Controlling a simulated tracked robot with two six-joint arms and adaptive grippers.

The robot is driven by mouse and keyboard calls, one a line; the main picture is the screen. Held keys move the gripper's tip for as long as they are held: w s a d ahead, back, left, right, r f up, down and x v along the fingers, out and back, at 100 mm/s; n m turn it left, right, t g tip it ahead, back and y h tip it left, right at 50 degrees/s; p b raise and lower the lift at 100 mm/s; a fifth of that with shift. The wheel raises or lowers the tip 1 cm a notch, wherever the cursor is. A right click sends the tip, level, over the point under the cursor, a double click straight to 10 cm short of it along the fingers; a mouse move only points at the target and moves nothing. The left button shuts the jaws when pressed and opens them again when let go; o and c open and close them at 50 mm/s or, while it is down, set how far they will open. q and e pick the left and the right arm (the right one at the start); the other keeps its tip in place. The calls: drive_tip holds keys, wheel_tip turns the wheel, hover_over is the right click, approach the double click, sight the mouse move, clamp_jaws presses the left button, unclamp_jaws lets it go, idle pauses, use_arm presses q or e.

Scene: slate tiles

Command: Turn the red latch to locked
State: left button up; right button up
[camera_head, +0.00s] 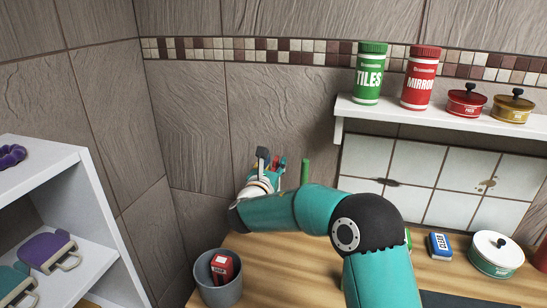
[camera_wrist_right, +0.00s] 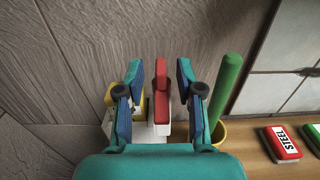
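The red latch (camera_wrist_right: 162,95) stands upright on a white base (camera_wrist_right: 148,132) in the right wrist view. My right gripper (camera_wrist_right: 159,72) is open, with one blue finger on each side of the latch. A gap shows on both sides of the latch, wider on the left, and the fingers do not look closed on it. In the head view my right gripper (camera_head: 270,163) is small and far off near the wall, and the latch is mostly hidden there. My left gripper is not in view.
A green stick (camera_wrist_right: 227,90) rises from a yellow cup (camera_wrist_right: 218,132) just right of the gripper. A yellow part (camera_wrist_right: 110,97) is to its left. A grey bin (camera_head: 219,290) holds a red box (camera_head: 221,268). A shelf (camera_head: 440,119) with jars and pots hangs at right.

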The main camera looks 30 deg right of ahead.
drive_tip(key=shift+w+d, duration=0.25)
drive_tip(key=shift+w, duration=0.1)
drive_tip(key=shift+s, duration=0.15)
drive_tip(key=shift+c, duration=0.3)
clamp_jaws()
